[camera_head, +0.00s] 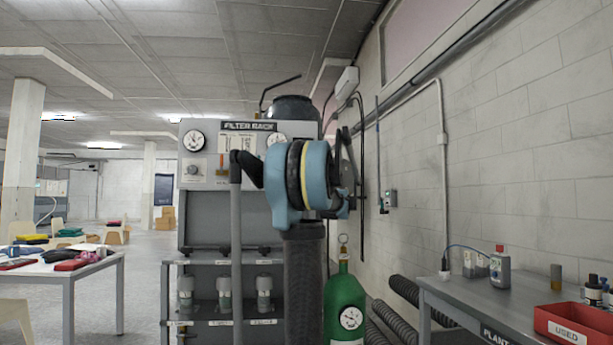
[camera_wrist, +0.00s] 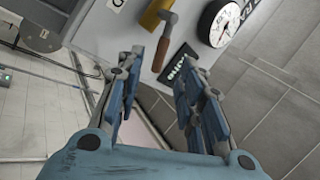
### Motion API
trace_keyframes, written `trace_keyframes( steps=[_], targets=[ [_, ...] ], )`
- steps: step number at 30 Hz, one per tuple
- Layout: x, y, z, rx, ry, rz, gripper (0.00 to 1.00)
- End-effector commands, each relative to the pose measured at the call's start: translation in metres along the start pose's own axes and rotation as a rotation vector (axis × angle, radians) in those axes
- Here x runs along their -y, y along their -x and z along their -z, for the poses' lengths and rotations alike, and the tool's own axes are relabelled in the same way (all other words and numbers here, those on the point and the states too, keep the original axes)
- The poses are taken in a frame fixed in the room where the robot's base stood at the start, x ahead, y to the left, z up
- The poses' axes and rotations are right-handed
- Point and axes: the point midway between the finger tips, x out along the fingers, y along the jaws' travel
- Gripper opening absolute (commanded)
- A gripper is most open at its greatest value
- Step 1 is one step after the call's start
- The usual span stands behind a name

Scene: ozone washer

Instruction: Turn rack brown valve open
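In the wrist view a valve lever with a brown handle (camera_wrist: 162,54) hangs from a grey pivot on the light rack panel. The handle lies ahead of my gripper (camera_wrist: 155,98), between the lines of its two fingers, with no visible contact. The fingers are wide apart and empty. In the head view the filter rack (camera_head: 210,212) stands at centre, and my blue arm hides part of its panel. My gripper's fingers (camera_head: 346,172) show at the right of the blue joint. A small orange-brown lever (camera_head: 221,162) shows on the rack's left panel; I cannot tell if it is the same valve.
A round gauge (camera_wrist: 219,22) and a yellow piece (camera_wrist: 155,13) sit beside the handle. In the head view a green cylinder (camera_head: 345,300) stands right of the rack. A grey bench (camera_head: 465,298) with a red bin (camera_head: 573,324) is at right, a table (camera_head: 68,272) at left.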

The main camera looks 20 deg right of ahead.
Motion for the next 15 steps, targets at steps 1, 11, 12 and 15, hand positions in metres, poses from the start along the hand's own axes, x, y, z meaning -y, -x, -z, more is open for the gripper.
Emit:
trace_keyframes(
  steps=[1,11,12,15],
  targets=[
    [-0.001,0.010,0.001,-0.002,0.002,-0.002,0.35],
    [-0.001,0.043,0.000,0.000,0.001,-0.001,0.35],
    [-0.001,0.044,0.000,0.000,0.001,-0.001,0.35],
    [-0.001,0.045,0.000,0.000,0.000,-0.001,0.35]
  ],
)
